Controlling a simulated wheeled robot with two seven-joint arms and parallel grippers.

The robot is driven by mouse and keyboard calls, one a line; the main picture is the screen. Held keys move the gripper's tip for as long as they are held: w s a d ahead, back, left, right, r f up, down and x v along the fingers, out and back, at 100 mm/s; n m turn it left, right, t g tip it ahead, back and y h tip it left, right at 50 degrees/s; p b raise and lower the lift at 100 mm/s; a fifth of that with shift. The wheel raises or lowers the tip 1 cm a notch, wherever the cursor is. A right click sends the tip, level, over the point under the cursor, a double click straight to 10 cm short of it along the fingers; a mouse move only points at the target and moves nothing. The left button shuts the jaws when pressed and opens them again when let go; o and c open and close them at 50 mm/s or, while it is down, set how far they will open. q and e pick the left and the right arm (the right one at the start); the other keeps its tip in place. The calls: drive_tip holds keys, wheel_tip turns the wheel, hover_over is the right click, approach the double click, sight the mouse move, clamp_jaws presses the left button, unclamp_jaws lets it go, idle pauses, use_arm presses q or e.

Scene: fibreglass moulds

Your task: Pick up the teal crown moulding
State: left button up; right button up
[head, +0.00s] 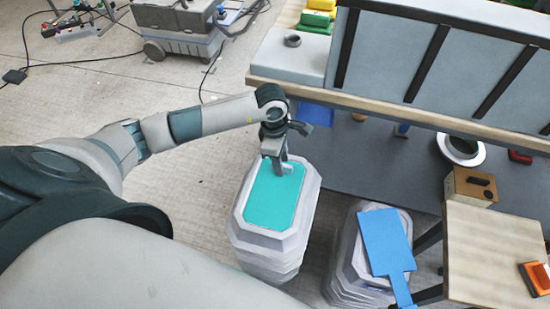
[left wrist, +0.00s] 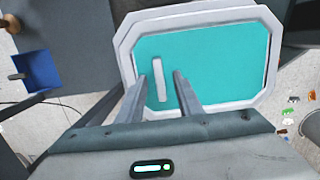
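A teal panel (head: 273,200) with cut corners lies in the top of a grey eight-sided stack (head: 232,225) on the floor. It is the only teal piece I see, but its crown shape cannot be made out. In the left wrist view the teal panel (left wrist: 215,65) fills the grey rim, and a pale upright bar (left wrist: 159,80) stands near its left end. My left gripper (head: 277,165) is over the panel's far end, pointing down. Its fingers (left wrist: 162,85) are apart, one on each side of the bar; contact is not visible. My right gripper is out of view.
A second grey stack (head: 345,265) with a blue paddle-shaped piece (head: 385,242) on top stands to the right. A workbench edge (head: 330,97) lies just beyond my left gripper. A small wooden table (head: 490,245) is at the right. Floor left of the teal stack is clear.

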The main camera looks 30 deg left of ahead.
use_arm(q)
clamp_jaws()
idle(1.3)
